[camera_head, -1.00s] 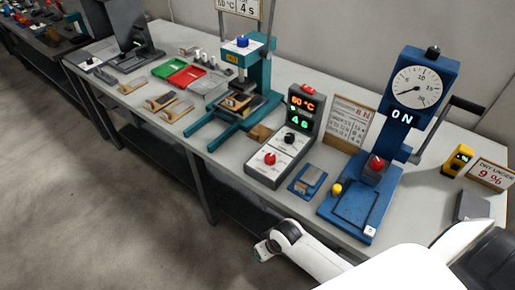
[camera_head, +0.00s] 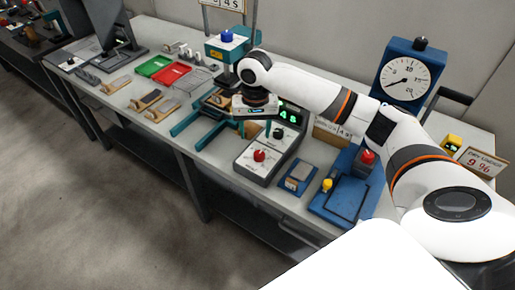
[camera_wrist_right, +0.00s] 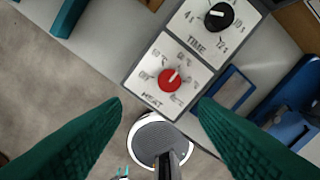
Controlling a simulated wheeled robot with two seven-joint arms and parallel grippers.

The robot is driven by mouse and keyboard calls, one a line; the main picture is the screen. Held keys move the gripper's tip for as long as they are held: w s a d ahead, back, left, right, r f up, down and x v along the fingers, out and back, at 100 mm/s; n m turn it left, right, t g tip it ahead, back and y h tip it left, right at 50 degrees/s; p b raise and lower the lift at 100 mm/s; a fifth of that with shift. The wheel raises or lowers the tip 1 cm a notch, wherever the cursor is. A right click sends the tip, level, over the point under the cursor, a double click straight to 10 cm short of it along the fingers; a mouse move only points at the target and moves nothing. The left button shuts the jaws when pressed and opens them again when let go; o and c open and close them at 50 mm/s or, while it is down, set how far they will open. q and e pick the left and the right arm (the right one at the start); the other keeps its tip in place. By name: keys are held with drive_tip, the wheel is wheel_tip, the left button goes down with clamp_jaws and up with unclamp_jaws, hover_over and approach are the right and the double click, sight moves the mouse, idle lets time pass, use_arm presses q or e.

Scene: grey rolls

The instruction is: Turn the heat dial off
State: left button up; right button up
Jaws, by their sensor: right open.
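The heat dial (camera_head: 259,155) is a red knob on the lower part of a grey control box (camera_head: 245,166). The wrist view shows the red heat dial (camera_wrist_right: 170,79) on a white plate marked HEAT. Its white pointer line leans toward the upper right, away from the OFF mark at left. My right gripper (camera_head: 253,112) is over the box, above and behind the dial in the head view. In the wrist view its green fingers (camera_wrist_right: 160,105) are wide apart and empty, with the dial seen beyond the gap between them. My left gripper is not in view.
A black time dial (camera_wrist_right: 219,17) sits beside the heat dial. A teal press (camera_head: 228,48) stands left of my arm. Red and green trays (camera_head: 170,74) lie further left.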

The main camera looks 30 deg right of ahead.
sight(259, 153)
drive_tip(key=shift+m, duration=0.4)
drive_tip(key=f, duration=0.3)
drive_tip(key=d+f+p, duration=0.1)
drive_tip(key=f, duration=0.5)
drive_tip(key=shift+w+d+f, duration=0.15)
drive_tip(key=shift+d+f, duration=0.15)
drive_tip(key=shift+d, duration=0.05)
